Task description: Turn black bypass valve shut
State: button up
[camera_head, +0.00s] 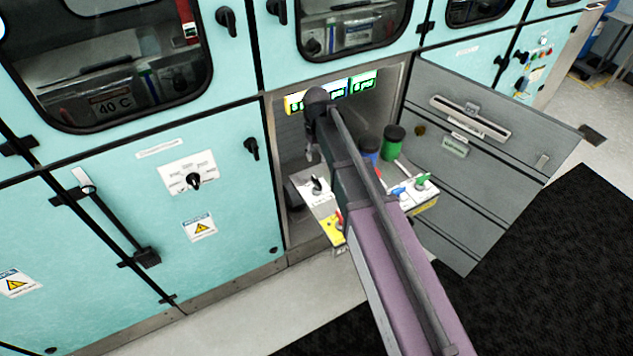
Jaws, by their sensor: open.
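A black valve handle (316,185) stands on a white-topped panel inside the open compartment, at the centre of the picture. I take it for the bypass valve; its exact turn is too small to read. My arm reaches in from the lower right, and its dark end bends down at the compartment mouth. My gripper (312,150) hangs there, small and partly dark, open, just above the black handle in the picture. I see no contact with the handle, but depth is hard to judge. My arm hides part of the panel.
Right of my arm are blue and green-capped containers (393,141) and red, blue and green handles (421,180). Yellow blocks (331,226) sit at the panel's front. A grey open door (470,165) bounds the right; teal cabinet doors (110,220) bound the left. Floor in front is clear.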

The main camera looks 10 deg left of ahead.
aim_at(317, 180)
jog(key=shift+f+b, duration=6.55)
jog(key=shift+f, duration=0.15)
grip_shut()
